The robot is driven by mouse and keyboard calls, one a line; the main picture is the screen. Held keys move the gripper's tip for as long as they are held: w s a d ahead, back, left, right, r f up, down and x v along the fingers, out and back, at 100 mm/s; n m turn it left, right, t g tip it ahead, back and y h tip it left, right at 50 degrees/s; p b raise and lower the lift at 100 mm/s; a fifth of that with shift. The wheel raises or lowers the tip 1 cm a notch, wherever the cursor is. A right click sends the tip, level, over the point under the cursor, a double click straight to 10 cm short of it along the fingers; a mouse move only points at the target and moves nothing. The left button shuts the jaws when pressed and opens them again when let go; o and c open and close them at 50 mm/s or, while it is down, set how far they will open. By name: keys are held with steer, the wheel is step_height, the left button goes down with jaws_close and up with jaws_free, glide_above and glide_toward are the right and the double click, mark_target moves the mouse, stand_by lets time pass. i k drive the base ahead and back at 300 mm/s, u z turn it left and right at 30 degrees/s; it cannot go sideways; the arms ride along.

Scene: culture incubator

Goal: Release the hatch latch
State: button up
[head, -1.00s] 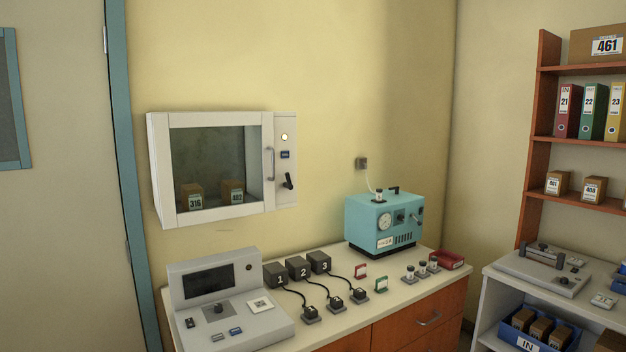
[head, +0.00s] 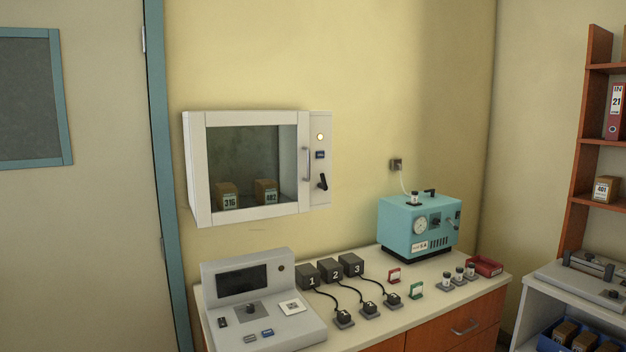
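The white incubator (head: 196,170) hangs on the yellow wall, left of the picture's middle. Its glass hatch (head: 252,150) looks shut, with boxes marked 316 (head: 229,197) and 482 (head: 265,192) behind the glass. A vertical grey handle (head: 306,164) is on the hatch's right edge. On the panel to its right are a lit round lamp (head: 320,137), a small blue display (head: 320,155) and a black lever latch (head: 323,182), which sits tilted. My gripper is not in view.
Below, a counter (head: 430,292) holds a grey console (head: 245,275), several numbered black blocks with cables (head: 335,270), a teal machine (head: 415,227) and a red tray (head: 486,266). A door (head: 90,230) is at left. Shelves (head: 572,200) and a side bench (head: 555,300) are at right.

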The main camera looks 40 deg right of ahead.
mark_target(323, 186)
steer(key=i, duration=0.9)
steer(key=z, duration=0.05)
